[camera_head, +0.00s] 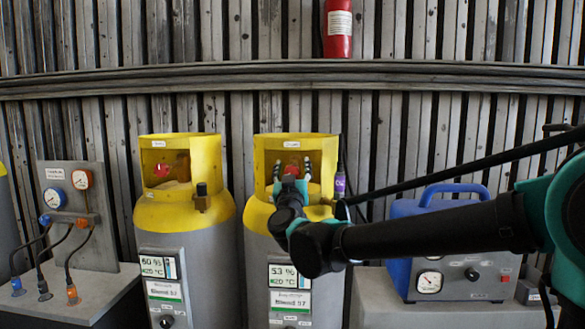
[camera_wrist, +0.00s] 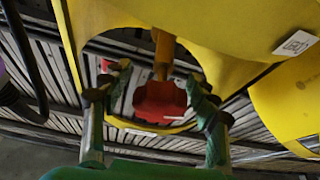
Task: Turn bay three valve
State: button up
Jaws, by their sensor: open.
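A grey cylinder with a yellow collar (camera_head: 262,213) stands right of centre in the head view. Its red valve handle (camera_head: 291,171) shows through the collar's opening; in the wrist view the handle (camera_wrist: 160,103) hangs from an orange-brown stem. My gripper (camera_head: 292,169) is at that opening, and its fingers (camera_wrist: 161,84) are open on either side of the red handle. I see a gap between each finger and the handle in the wrist view, but cannot judge the depth. The collar's small tag (camera_wrist: 297,43) is too blurred to read, so I cannot confirm the bay number.
A second yellow-collared cylinder (camera_head: 183,213) with a red handle (camera_head: 162,171) stands to the left. A gauge panel (camera_head: 75,215) with hoses is further left. A blue-grey box with a gauge (camera_head: 455,275) sits right, below my arm. A red extinguisher (camera_head: 338,30) hangs above.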

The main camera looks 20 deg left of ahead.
jog(key=c, duration=1.3)
